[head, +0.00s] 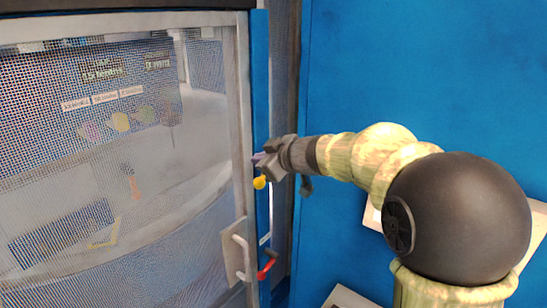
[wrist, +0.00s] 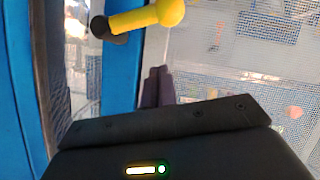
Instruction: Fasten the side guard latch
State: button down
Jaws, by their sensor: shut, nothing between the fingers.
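A yellow latch handle with a ball end (head: 260,182) shows at the blue post beside the mesh guard door (head: 215,120) in the head view. In the wrist view the yellow handle (wrist: 150,17) reaches from a dark pivot (wrist: 101,28) on the blue post to its ball end in front of the pale door frame. My gripper (head: 260,159) is just above the yellow ball in the head view. Its dark purple fingers (wrist: 157,75) are together and empty, apart from the handle in the wrist view. The handle hides part of the post; the latch's catch cannot be made out.
A red handle (head: 267,264) sits lower on the blue post (head: 263,215). A silver pull handle (head: 239,256) stands out from the grey door frame (head: 246,120). A large blue panel (head: 430,70) fills the right behind my arm.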

jog(key=f, duration=0.1)
jog(key=d+f, duration=0.1)
jog(key=f, duration=0.1)
jog(key=shift+w+d+f+b, duration=0.25)
jog(key=shift+f+b, duration=0.05)
jog(key=shift+b, duration=0.1)
